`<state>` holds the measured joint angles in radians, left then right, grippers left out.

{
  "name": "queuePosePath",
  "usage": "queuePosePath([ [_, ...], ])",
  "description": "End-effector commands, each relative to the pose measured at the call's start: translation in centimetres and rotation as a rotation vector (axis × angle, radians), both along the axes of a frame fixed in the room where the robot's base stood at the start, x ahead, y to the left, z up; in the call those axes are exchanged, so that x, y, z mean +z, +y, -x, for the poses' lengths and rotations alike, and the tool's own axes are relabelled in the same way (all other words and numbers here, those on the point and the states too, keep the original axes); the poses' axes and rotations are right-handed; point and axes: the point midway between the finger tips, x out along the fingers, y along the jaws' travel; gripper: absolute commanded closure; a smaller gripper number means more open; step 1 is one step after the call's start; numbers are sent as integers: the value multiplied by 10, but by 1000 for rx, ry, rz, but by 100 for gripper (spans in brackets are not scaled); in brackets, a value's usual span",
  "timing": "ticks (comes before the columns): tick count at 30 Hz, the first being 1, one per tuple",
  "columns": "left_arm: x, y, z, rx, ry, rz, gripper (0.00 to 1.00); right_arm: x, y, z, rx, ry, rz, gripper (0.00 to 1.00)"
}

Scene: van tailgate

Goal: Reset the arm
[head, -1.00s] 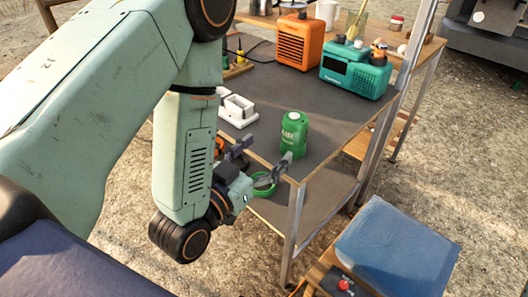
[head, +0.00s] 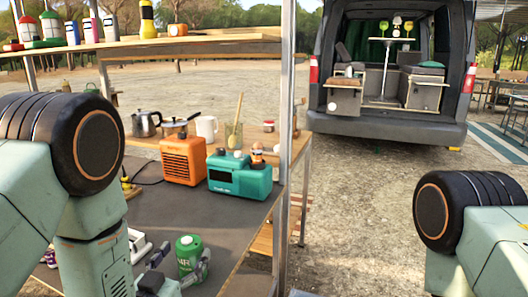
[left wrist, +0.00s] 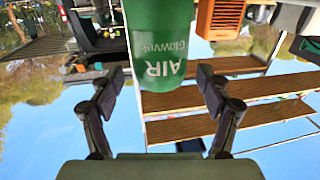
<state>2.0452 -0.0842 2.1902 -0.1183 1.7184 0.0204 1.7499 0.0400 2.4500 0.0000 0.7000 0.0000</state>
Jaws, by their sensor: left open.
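The green air can (head: 188,254) stands on the dark worktop, near its front edge, in the head view. My left gripper (head: 180,264) is open, with its fingers low in front of the can and to either side of it. In the left wrist view the can (left wrist: 160,45) shows large between the spread fingers, with a visible gap on each side. My right gripper is outside both views; only part of my right arm shows at the right edge.
An orange heater (head: 183,160) and a teal radio (head: 240,177) stand behind the can. A metal post (head: 287,120) rises at the worktop's right side. A shelf (head: 200,42) with bottles hangs above. Open ground lies between the bench and the van (head: 392,70).

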Motion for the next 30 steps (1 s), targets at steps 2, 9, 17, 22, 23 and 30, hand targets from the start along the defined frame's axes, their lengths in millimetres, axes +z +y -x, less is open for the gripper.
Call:
queuePosePath([
  [2, 0, -2, -12, 0, -3, 0, 23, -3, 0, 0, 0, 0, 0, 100],
  [9, -4, -5, -27, 1, 1, 1, 23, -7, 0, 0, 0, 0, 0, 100],
  [17, 0, -5, -26, 1, 1, 1, 23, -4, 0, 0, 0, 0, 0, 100],
  [22, -1, -5, -26, 1, 1, 1, 23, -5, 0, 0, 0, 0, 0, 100],
  [23, -2, -5, -26, 1, 1, 1, 23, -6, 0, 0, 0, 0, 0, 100],
  [30, 0, 0, -4, 2, 5, 0, 23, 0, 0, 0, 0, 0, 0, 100],
])
